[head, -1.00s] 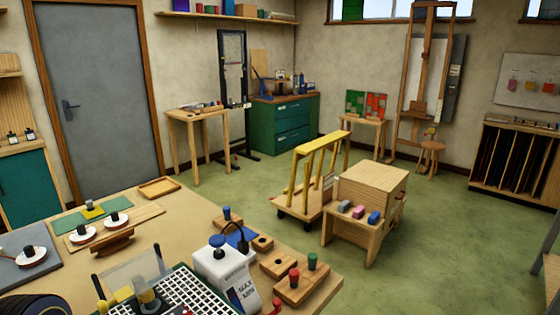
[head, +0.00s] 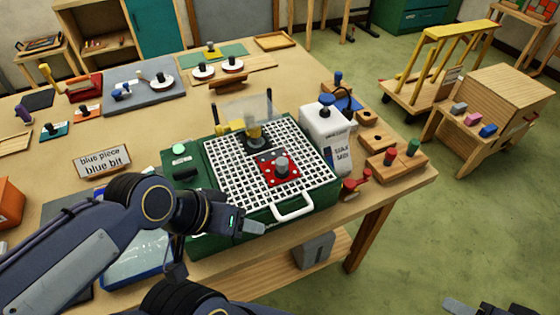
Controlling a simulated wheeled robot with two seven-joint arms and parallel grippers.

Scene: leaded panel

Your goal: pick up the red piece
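The red piece (head: 270,177) is a small flat red plate with a grey knob on top. It lies on the white grid of the green machine (head: 320,194), right of the grid's middle. My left gripper (head: 256,228) is at the machine's front edge, in front of and left of the red piece and apart from it. I see nothing held in it, but its finger gap is not clear. My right gripper (head: 455,305) is only partly in view at the bottom right edge, over the floor, far from the red piece.
A black post with a yellow part (head: 254,133) and a clear shield stand behind the red piece. A white bottle (head: 326,135) stands right of the grid. A white handle (head: 293,207) sticks out in front. A sign (head: 103,160) reads "blue piece blue bit".

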